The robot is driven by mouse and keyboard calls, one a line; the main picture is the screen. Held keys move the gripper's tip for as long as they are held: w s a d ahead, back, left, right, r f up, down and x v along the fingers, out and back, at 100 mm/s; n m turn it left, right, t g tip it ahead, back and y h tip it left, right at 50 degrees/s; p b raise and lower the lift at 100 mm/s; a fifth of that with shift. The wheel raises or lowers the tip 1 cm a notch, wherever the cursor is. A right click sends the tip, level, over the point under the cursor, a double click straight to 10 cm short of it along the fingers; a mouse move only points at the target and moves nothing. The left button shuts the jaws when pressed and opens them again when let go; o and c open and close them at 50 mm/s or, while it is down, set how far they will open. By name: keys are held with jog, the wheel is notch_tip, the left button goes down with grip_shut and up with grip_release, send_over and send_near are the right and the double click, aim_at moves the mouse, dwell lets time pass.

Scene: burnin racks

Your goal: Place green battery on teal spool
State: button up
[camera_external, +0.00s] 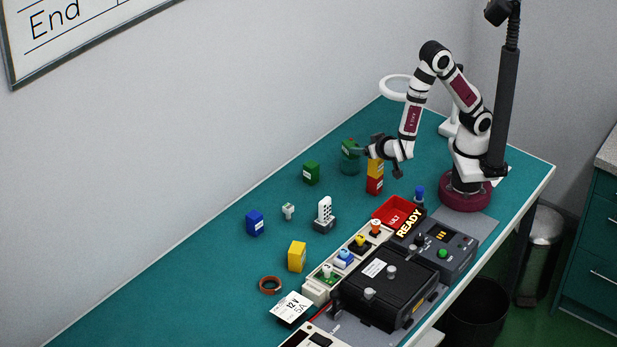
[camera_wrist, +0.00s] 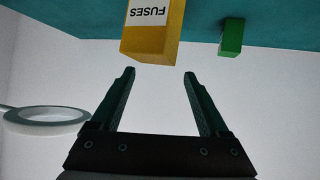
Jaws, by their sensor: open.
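A green block (camera_external: 349,147), which looks like the green battery, sits on top of a short teal cylinder, the teal spool (camera_external: 349,167). Part of it is close to my fingers, and I cannot tell whether they touch. A second green block (camera_external: 311,172) stands on the table to the left. My gripper (camera_external: 364,145) is open just right of the block on the spool. In the wrist view my two fingers (camera_wrist: 159,75) are apart with nothing between them. A green block (camera_wrist: 231,38) shows there at upper right; I cannot tell which one it is. The spool cannot be made out there.
A yellow fuses box (camera_wrist: 152,35) shows beyond my fingertips in the wrist view. A yellow block (camera_external: 376,168) on a red block (camera_external: 375,185) stands below my gripper. A blue block (camera_external: 255,223), yellow box (camera_external: 297,257) and red tray (camera_external: 396,213) are farther forward.

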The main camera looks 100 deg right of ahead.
jog(key=v, duration=0.3)
jog(key=shift+w+a+r, duration=0.15)
jog(key=shift+a, duration=0.25)
jog(key=w+a+t+y, duration=0.3)
jog(key=w+a+y, duration=0.2)
jog(key=w+y, duration=0.1)
jog(key=s+a+r+n+y, duration=0.2)
jog(key=a+r+n+y, duration=0.3)
jog(key=a+r+y, duration=0.4)
jog(key=s+d+n+g+h, duration=0.1)
jog(key=s+d+g, duration=0.2)
jog(key=s, duration=0.7)
jog(key=s+d+f+n+g+h, duration=0.1)
jog(key=s+g, duration=0.3)
jog(key=s, duration=0.7)
jog(key=shift+d, duration=0.85)
jog(key=shift+s, duration=0.1)
